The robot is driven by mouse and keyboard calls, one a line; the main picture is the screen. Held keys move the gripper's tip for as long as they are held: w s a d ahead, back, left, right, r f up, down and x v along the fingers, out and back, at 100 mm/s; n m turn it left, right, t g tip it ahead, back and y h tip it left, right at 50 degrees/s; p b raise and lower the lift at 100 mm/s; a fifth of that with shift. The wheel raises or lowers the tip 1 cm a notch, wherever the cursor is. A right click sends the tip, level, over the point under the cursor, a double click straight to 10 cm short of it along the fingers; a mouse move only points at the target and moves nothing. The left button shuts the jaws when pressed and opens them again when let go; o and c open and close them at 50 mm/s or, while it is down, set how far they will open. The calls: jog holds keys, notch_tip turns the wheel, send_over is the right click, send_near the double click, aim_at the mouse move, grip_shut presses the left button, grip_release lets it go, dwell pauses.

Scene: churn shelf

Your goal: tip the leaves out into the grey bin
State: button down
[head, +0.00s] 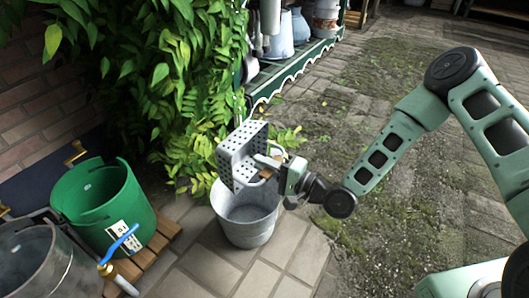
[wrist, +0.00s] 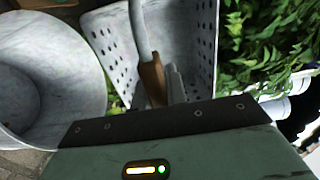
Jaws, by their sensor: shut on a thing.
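My gripper (head: 280,170) is shut on the handle (wrist: 151,75) of a pale grey metal container with rows of holes (head: 240,158). The container is tilted on its side above the grey bin (head: 247,234), a round metal bucket on the paving. In the wrist view the container (wrist: 110,45) fills the upper middle and the bin (wrist: 60,60) is at left. No loose leaves show clearly in the container; part of its inside is hidden.
A green bucket (head: 135,213) stands on a wooden slatted base left of the bin, with a grey metal vessel (head: 45,265) nearer. Leafy vines (head: 165,90) hang close behind the container. A green shelf (head: 290,68) holds jugs. Paving to the right is clear.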

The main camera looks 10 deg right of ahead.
jog(key=g+h+p, duration=0.5)
jog(key=h+p, duration=0.2)
jog(key=p, duration=0.4)
jog(key=g+h+p, duration=0.6)
jog(key=h+p, duration=0.1)
jog(key=p, duration=0.5)
jog(key=shift+r, duration=0.1)
dwell(0.5)
